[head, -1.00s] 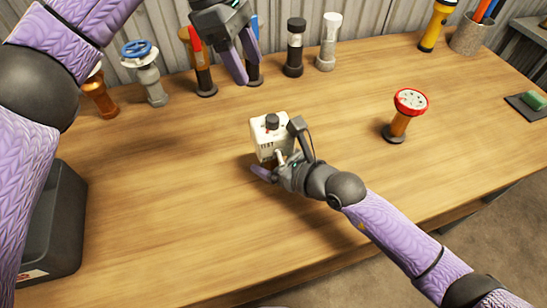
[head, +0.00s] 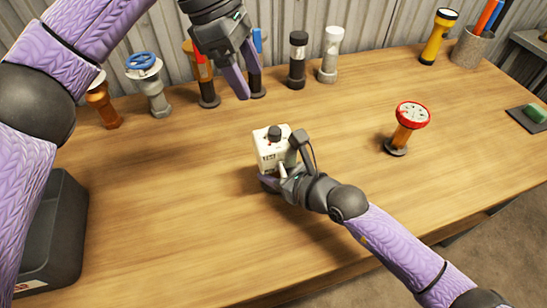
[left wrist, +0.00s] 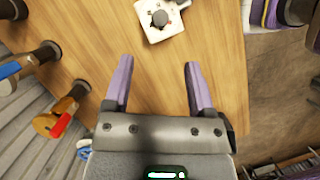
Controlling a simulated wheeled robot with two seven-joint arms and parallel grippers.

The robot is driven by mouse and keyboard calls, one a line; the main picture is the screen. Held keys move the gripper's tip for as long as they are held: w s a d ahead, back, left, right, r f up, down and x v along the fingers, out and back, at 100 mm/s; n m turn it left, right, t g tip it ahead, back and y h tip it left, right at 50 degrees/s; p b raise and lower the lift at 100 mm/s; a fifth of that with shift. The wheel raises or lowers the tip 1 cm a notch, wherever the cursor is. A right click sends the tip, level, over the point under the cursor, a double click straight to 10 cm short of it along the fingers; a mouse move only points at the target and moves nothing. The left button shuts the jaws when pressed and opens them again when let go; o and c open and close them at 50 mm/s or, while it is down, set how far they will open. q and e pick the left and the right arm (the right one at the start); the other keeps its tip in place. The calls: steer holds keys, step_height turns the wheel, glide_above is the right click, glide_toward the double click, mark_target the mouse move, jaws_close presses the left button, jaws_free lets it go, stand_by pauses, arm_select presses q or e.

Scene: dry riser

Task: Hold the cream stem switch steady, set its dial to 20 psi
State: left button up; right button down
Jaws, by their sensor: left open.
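The cream stem switch (head: 272,155), a boxy cream head with a black dial knob (head: 274,133) on top, stands upright on the workbench. Its dial marks are too small to read. My right gripper (head: 272,183) is at the lower part of the switch with its fingers around it; the stem is mostly hidden. My left gripper (head: 246,78) is open and empty, above the bench and apart from the switch, on its far side. In the left wrist view, the open left fingers (left wrist: 156,85) point toward the switch (left wrist: 160,18), and the knob (left wrist: 160,18) shows from above.
A red-topped fitting (head: 410,118) stands on the right. Along the back wall are a blue-wheeled valve (head: 150,85), an orange fitting (head: 103,103), black (head: 297,62) and white (head: 330,55) cylinders, and a yellow torch (head: 437,37). A dark bin (head: 55,240) is at left. The bench front is clear.

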mark_target(273, 130)
arm_select(q)
steer(key=d+f+n, duration=0.1)
steer(key=f, duration=0.2)
steer(key=d+f+n+t, duration=0.1)
steer(key=f+n, duration=0.1)
steer(key=f, duration=0.1)
steer(key=s+d+f+n, duration=0.1)
steer(key=f, duration=0.2)
steer(key=shift+d+f+n+t, duration=0.15)
steer(key=shift+f+n+t, duration=0.1)
steer(key=shift+n+t, duration=0.05)
steer(key=shift+h, duration=0.3)
jaws_close()
